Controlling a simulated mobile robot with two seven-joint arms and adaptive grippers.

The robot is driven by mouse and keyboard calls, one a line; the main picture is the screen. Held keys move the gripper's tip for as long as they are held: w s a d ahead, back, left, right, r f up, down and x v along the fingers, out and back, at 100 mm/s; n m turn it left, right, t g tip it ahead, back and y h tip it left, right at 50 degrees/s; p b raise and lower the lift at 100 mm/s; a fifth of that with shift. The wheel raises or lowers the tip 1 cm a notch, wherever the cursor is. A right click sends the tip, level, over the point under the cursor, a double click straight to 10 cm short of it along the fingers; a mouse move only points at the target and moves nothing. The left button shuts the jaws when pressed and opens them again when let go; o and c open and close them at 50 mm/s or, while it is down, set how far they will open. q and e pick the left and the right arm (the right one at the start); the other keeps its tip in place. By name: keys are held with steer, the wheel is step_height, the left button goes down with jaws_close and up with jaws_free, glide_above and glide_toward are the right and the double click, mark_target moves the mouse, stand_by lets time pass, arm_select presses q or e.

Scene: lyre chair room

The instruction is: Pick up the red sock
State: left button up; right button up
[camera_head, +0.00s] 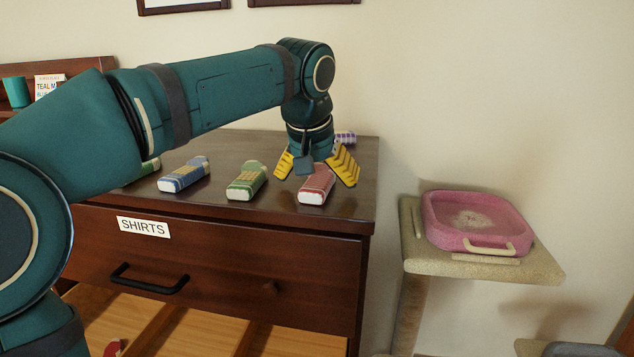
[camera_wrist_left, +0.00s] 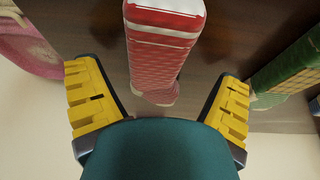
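The red sock (camera_head: 318,184) is a folded bundle with a white end, lying on top of the dark wooden dresser near its right front. My left gripper (camera_head: 315,172) points down just above it, with its yellow fingers spread open to either side. In the left wrist view the sock (camera_wrist_left: 164,50) shows red and white bands and lies ahead of the gap between the open fingers (camera_wrist_left: 156,95). The gripper is empty; whether anything touches the sock is unclear. My right gripper is not in view.
A green sock (camera_head: 247,181) and a blue sock (camera_head: 184,175) lie left of the red one; a purple one (camera_head: 345,138) is behind. An open drawer (camera_head: 205,333) is below. A pink litter tray (camera_head: 470,222) stands on a carpeted platform (camera_head: 545,268) at right.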

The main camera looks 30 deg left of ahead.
arm_select(q)
steer(key=c, duration=1)
steer(key=shift+r, duration=0.1)
